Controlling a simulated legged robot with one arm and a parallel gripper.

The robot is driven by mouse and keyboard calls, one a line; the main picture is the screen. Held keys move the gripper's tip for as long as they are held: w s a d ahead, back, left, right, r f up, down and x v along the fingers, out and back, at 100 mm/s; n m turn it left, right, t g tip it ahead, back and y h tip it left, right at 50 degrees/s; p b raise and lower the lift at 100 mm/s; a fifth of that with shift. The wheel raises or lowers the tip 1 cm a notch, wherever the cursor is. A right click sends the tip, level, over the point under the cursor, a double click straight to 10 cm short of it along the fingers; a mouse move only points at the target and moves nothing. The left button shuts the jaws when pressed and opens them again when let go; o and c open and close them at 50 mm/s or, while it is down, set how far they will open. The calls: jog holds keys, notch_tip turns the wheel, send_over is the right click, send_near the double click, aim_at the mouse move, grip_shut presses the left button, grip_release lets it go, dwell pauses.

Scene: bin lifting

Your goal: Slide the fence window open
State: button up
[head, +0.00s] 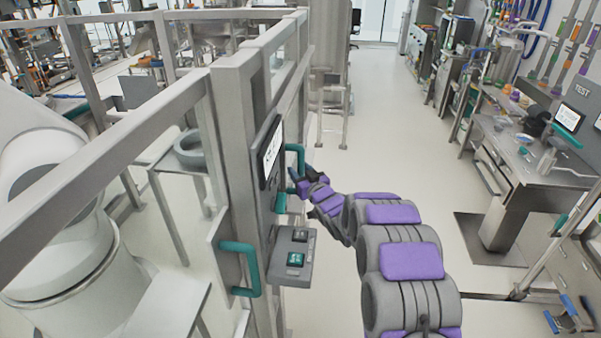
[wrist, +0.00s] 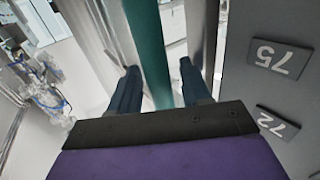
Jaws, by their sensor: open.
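The fence (head: 235,110) has grey metal posts and rails and stands left of my arm in the head view. Its window pane is hard to make out. A teal handle (head: 298,150) is on the fence beside my gripper (head: 300,186). Another teal handle (head: 252,268) is lower and nearer on the fence. In the wrist view my gripper (wrist: 158,70) is open, with its two dark fingers apart. A teal bar (wrist: 148,45) runs between the fingertips, nearer the left one. I cannot tell whether either finger touches it.
A grey control box with buttons (head: 290,258) juts out below my gripper. A screen panel (head: 268,155) is on the fence post. Dark plates marked 75 (wrist: 279,57) and 72 (wrist: 277,122) are on the right. Free floor (head: 395,120) lies right of the fence; workbenches (head: 520,165) line the right.

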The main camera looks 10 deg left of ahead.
jog(key=shift+c, duration=0.5)
grip_shut()
